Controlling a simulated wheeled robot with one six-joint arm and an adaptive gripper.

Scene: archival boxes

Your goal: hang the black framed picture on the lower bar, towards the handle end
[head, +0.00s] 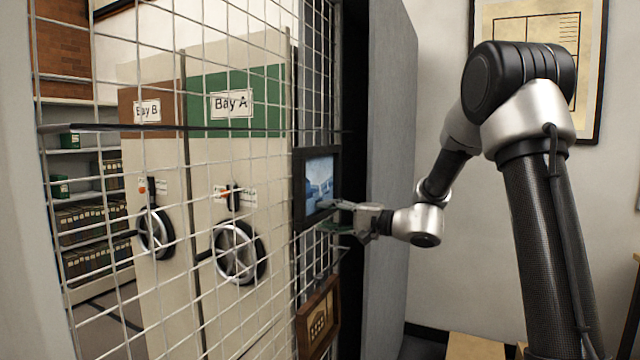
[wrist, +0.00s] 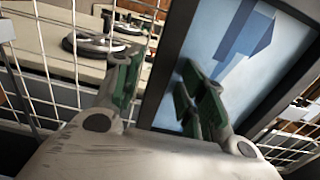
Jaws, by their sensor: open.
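The black framed picture (head: 319,178), with a blue image, is upright against the right end of the wire mesh in the head view. It fills the right of the wrist view (wrist: 250,75). My gripper (head: 334,208) is at its lower right part. In the wrist view my gripper (wrist: 160,88) is open, with the frame's edge running between its green-padded fingers. One finger is over the picture's face, the other beside the frame; I cannot tell whether they touch. A dark bar (head: 150,128) crosses the mesh above the picture. I cannot clearly make out the lower bar.
A brown framed picture (head: 318,316) hangs lower on the mesh, below my gripper. Behind the mesh stand cabinets with black-rimmed handwheels (head: 238,252). A grey panel (head: 385,130) stands right of the mesh. Another framed picture (head: 590,70) is on the wall behind my arm.

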